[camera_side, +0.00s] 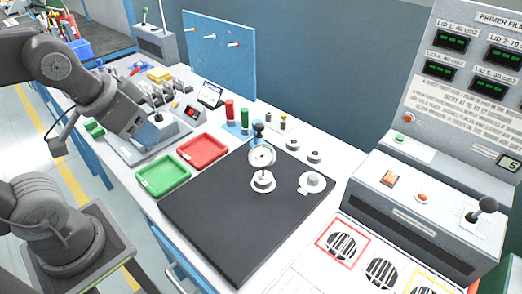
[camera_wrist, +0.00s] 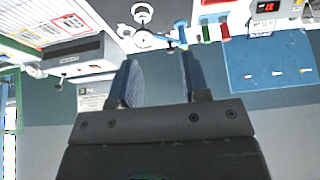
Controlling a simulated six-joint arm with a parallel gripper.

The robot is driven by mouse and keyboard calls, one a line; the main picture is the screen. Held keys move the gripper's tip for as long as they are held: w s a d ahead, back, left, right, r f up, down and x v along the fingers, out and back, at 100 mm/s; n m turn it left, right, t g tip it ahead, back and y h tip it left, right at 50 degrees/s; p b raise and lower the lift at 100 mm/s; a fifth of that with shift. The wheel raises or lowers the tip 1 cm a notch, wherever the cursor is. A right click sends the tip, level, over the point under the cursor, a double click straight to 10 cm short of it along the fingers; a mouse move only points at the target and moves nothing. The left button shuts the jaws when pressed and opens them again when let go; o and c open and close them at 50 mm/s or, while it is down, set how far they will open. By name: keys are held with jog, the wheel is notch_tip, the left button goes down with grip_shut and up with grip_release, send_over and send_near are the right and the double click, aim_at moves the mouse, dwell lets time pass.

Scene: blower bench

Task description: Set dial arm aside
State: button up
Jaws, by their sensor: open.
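The dial arm (camera_side: 262,157), a round white dial on a thin post with a dark blue knob on top, stands upright on a white round base on the black mat (camera_side: 225,215). In the wrist view, the dial (camera_wrist: 143,38) and a blue part beside it show upside down beyond the fingertips. My gripper (camera_wrist: 156,62) is open, with nothing between its two fingers. In the side view it is at the left, over the grey fixture board, well apart from the dial arm. Its fingertips are hard to make out there.
A green tray (camera_side: 164,174) and a red tray (camera_side: 203,150) lie left of the mat. A white disc part (camera_side: 311,183) lies on its right side. Red and green cylinders (camera_side: 230,110) stand behind. A control console (camera_side: 425,215) rises at the right. The mat's front is clear.

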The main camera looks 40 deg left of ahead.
jog(key=shift+o, duration=0.4)
jog(key=shift+o, duration=0.9)
jog(key=shift+w+r, duration=0.25)
jog(key=shift+o, duration=0.2)
jog(key=w+r+g, duration=0.1)
jog(key=w+r, duration=0.2)
jog(key=w, duration=0.3)
jog(key=shift+r+m, duration=0.15)
jog(key=shift+m, duration=0.15)
jog(key=m+g, duration=0.2)
jog(key=g, duration=0.3)
send_over(260, 125)
notch_tip(260, 125, down, 5)
notch_tip(260, 125, down, 14)
jog(key=shift+a+r, duration=0.1)
jog(key=shift+r, duration=0.15)
jog(key=shift+c, duration=0.3)
grip_shut()
